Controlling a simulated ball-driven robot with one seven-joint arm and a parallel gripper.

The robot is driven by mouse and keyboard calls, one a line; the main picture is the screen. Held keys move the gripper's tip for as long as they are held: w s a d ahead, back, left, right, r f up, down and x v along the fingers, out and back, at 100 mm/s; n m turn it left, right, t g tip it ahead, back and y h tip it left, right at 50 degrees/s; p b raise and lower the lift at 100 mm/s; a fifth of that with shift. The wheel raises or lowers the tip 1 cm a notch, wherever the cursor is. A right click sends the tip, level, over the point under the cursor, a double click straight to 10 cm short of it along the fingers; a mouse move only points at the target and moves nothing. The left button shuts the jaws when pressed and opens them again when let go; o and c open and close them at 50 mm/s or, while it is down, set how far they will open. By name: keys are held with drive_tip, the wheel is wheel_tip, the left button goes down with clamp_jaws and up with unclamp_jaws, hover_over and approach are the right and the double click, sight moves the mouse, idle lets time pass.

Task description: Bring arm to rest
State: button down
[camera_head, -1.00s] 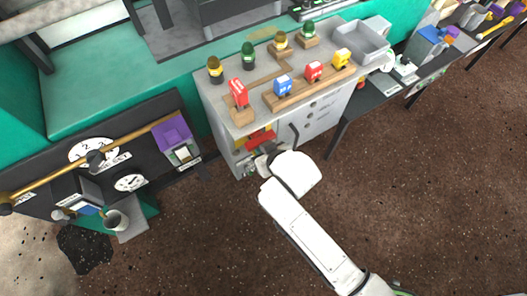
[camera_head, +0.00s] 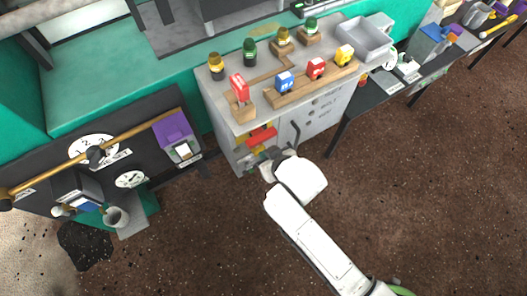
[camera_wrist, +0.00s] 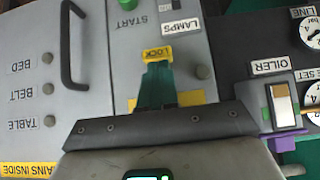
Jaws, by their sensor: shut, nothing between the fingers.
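My white arm (camera_head: 315,240) reaches up from the bottom right in the head view. My gripper sits at its far end, beside the front of the grey cabinet (camera_head: 310,122); its fingertips are hard to make out there. In the wrist view my gripper (camera_wrist: 157,85) shows teal fingers close together on a dark bracket, shut and empty.
The cabinet top carries toy-like blocks, including a red one (camera_head: 239,88), several capped plugs and a grey tray (camera_head: 364,38). A cabinet handle (camera_wrist: 66,45) stands out left of the fingers. A black panel (camera_head: 95,150) stands left. Brown floor (camera_head: 430,190) is open at right.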

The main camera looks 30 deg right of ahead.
drive_tip(key=p+v, duration=0.1)
drive_tip(key=v, duration=0.7)
drive_tip(key=shift+r, duration=0.25)
drive_tip(key=shift+s+p, duration=0.1)
drive_tip(key=shift+p, duration=0.2)
drive_tip(key=s+d+r+g+p, duration=0.4)
drive_tip(key=s+p, duration=0.1)
drive_tip(key=s, duration=0.2)
drive_tip(key=s+d+r+g+p, duration=0.4)
drive_tip(key=s+p, duration=0.1)
drive_tip(key=s, duration=0.3)
drive_tip(key=shift+r, duration=0.3)
